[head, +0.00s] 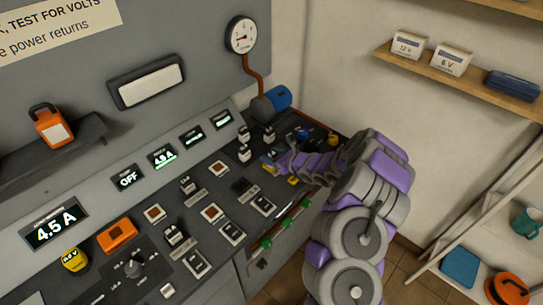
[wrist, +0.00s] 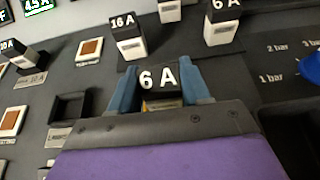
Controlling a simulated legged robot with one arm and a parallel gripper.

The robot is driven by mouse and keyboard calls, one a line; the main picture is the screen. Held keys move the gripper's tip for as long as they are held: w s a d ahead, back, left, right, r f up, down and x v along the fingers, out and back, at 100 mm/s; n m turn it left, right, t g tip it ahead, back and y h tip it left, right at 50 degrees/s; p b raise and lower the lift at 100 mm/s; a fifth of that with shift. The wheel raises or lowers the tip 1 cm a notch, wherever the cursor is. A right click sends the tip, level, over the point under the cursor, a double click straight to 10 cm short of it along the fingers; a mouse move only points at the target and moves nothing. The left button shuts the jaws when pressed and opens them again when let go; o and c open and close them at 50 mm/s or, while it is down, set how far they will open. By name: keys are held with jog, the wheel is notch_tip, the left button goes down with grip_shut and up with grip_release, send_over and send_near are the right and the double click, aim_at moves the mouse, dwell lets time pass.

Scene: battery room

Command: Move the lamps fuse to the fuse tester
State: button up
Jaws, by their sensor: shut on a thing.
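My gripper (wrist: 160,82) is shut on a black-topped fuse marked 6 A (wrist: 158,76), between its two blue fingers. The fuse's lower part is mostly hidden by the gripper. In the head view my gripper (head: 270,164) is low over the sloping panel, towards its far end. An empty square dark socket (wrist: 70,107) lies left of the gripper; it also shows in the head view (head: 241,186).
Fuses marked 16 A (wrist: 128,42) and 6 A (wrist: 222,24) stand just beyond the gripper. A 10 A fuse (wrist: 27,60) stands at left. A blue knob (wrist: 312,66) is at right. Lit displays (head: 162,157) line the panel's back. A shelf (head: 460,75) is on the right wall.

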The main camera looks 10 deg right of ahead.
jog(key=shift+f, duration=0.15)
jog(key=o, duration=0.8)
jog(key=shift+p+v, duration=2.2)
jog(key=shift+v, duration=3.4)
jog(key=shift+f, duration=0.1)
